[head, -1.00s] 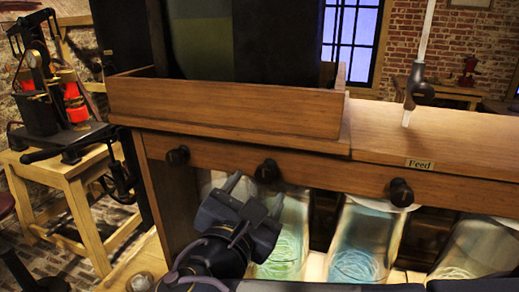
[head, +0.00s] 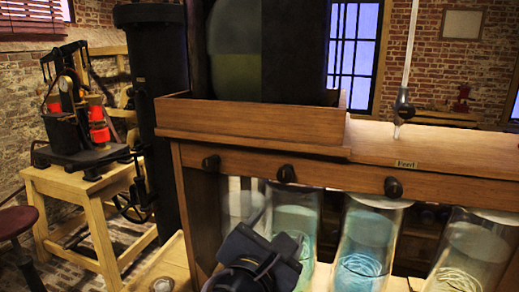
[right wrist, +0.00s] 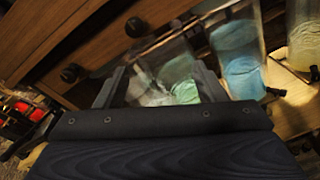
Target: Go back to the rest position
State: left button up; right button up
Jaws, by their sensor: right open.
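My right gripper (right wrist: 160,88) is open in the right wrist view, with its two fingers apart and nothing between them. In the head view it shows at the bottom (head: 262,228), in front of the left jars and below the wooden cabinet (head: 260,122). Several glass jars stand under the cabinet: a clear one (head: 243,203), a green-tinted one (head: 296,222), a blue one (head: 363,245) and a pale yellowish one (head: 470,250). Part of the green jar is hidden by my gripper. My left gripper is not in view.
Dark knobs (head: 287,173) line the cabinet front, beside a "Feed" label (head: 406,164). A glass rod with a dark fitting (head: 404,105) stands above the top. A wooden table (head: 80,183) with a machine is at left, with a red stool (head: 18,220) nearby.

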jog(key=s+d+f+m+g+y, duration=0.1)
jog(key=s+d+f+m+g, duration=0.45)
jog(key=d, duration=0.45)
jog(key=s+d+f+m+g+y, duration=0.1)
jog(key=s+d+f+m+g, duration=0.1)
jog(key=d+f+m+g, duration=0.55)
jog(key=s+f+m+t+y, duration=0.3)
jog(key=s+f+m+y, duration=0.4)
jog(key=m, duration=0.8)
jog(key=s+f, duration=0.1)
jog(key=s, duration=0.2)
jog(key=shift+s+y, duration=0.25)
jog(key=shift+y, duration=0.15)
jog(key=shift+d, duration=0.1)
dwell(0.5)
